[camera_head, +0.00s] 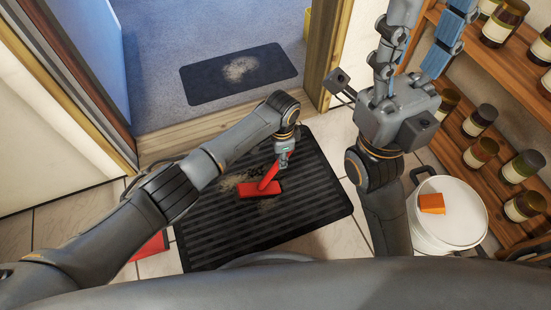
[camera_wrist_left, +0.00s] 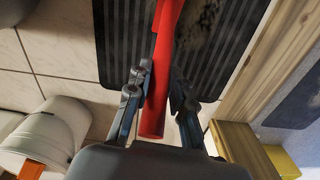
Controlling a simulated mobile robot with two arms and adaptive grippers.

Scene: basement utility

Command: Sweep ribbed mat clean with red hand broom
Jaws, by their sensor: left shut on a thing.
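The black ribbed mat (camera_head: 318,192) lies on the tiled floor before the doorway. Pale dust (camera_head: 232,182) and dark bits (camera_head: 255,171) lie on its upper left part, with fainter dust near the broom. My left gripper (camera_head: 281,158) is shut on the handle of the red hand broom (camera_head: 262,190), whose head is low over the mat, apparently touching it. My right gripper (camera_head: 430,14) is raised at upper right, fingers spread, empty.
A white bucket (camera_head: 425,232) with an orange block (camera_head: 432,203) on top stands right of the mat. Wooden shelves (camera_head: 490,65) with jars line the right. A red object (camera_head: 152,246) lies left of the mat, partly hidden. Another dusty mat (camera_head: 205,85) lies beyond the doorway.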

